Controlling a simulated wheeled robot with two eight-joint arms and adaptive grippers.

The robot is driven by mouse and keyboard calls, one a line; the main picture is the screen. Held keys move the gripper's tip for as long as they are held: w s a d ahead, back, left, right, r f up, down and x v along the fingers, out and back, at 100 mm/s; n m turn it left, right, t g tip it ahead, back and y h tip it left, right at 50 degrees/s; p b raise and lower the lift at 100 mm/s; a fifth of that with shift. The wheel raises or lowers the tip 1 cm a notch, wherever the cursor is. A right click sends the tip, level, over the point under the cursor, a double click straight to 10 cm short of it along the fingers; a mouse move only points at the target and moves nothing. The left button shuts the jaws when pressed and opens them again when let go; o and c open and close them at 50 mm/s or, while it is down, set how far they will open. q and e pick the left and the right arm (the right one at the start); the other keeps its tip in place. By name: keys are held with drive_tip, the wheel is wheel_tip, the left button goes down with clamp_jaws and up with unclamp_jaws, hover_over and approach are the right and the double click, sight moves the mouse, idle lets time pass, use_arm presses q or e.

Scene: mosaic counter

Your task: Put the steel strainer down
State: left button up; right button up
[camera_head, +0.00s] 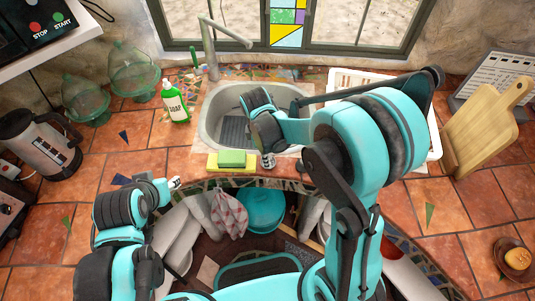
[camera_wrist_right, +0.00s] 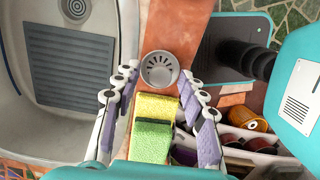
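The steel strainer (camera_wrist_right: 160,69), a small round slotted disc, lies on the tiled counter strip beside the sink in the right wrist view. I cannot make it out clearly in the head view. My right gripper (camera_head: 267,160) is low over the front rim of the sink. In the wrist view its fingers (camera_wrist_right: 157,76) are spread, with the strainer just beyond the gap between the tips and no visible contact. My left gripper (camera_head: 175,184) is at the counter's front edge on the left, away from the strainer; its finger gap is too small to judge.
A yellow and green sponge (camera_head: 232,159) lies on the counter beside my right gripper. The sink (camera_head: 210,120) is behind it. A green soap bottle (camera_head: 176,103) stands left of the sink. A white rack (camera_head: 345,78) is to the right, partly behind my arm.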

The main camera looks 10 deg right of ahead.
drive_tip(key=shift+r, duration=0.2)
wheel_tip(320, 180, up, 11)
drive_tip(key=a+p, duration=0.1)
drive_tip(key=p, duration=0.2)
drive_tip(key=s+d+r+m+t, duration=0.3)
drive_tip(key=s+m, duration=0.2)
drive_tip(key=m, duration=0.2)
drive_tip(key=s+d+r+m+t+y, duration=0.1)
drive_tip(key=s+d+r+m+t, duration=0.2)
drive_tip(key=m, duration=0.4)
drive_tip(key=s+d+t, duration=0.1)
drive_tip(key=s, duration=0.1)
drive_tip(key=shift+s+d+m+t, duration=0.15)
drive_tip(key=shift+s+m+t, duration=0.15)
drive_tip(key=shift+s+m, duration=0.1)
drive_tip(key=shift+f, duration=0.15)
